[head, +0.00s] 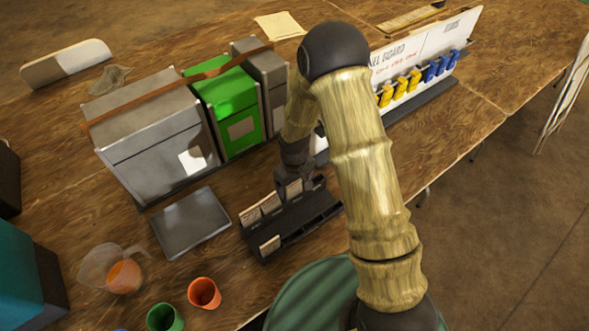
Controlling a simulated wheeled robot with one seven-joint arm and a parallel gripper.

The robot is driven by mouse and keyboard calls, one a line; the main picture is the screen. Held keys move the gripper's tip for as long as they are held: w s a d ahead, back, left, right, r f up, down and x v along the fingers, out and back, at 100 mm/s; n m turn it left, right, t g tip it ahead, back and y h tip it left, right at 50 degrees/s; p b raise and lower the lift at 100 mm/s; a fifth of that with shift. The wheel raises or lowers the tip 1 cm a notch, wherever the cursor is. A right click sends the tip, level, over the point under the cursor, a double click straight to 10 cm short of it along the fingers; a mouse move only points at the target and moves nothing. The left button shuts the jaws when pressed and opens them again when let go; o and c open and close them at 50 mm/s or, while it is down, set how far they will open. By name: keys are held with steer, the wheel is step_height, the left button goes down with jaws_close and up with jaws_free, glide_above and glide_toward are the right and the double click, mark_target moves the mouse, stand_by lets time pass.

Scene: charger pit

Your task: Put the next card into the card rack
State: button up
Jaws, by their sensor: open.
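The card rack (292,238) is a long dark holder on the wooden table, in front of the green and grey boxes. Some pale cards stand in it: one card (250,215) and another beside it (270,203) in the back row at the left, and one card (270,245) at the front left. My gripper (296,190) is at the rack's back right part, pointing down, open. A pale card-like piece shows by its fingers; whether it touches the fingers I cannot tell. My arm hides part of the rack's right end.
Grey boxes (150,140) and a green box (232,110) stand behind the rack. A dark flat tray (190,222) lies left of it. A jug (112,270), an orange cup (204,293) and a green cup (165,318) stand front left. A white board (425,55) with yellow and blue tags stands back right.

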step_height(320, 180, up, 17)
steer(key=b, duration=0.1)
stand_by(0.4)
stand_by(0.8)
steer(key=s+d+r+m+t, duration=0.2)
steer(key=s+d+r+m, duration=0.2)
steer(key=s+d, duration=0.8)
steer(key=d+m, duration=0.1)
steer(key=m, duration=0.1)
steer(key=shift+s+d+m+t, duration=0.3)
steer(key=shift+m, duration=0.1)
stand_by(0.3)
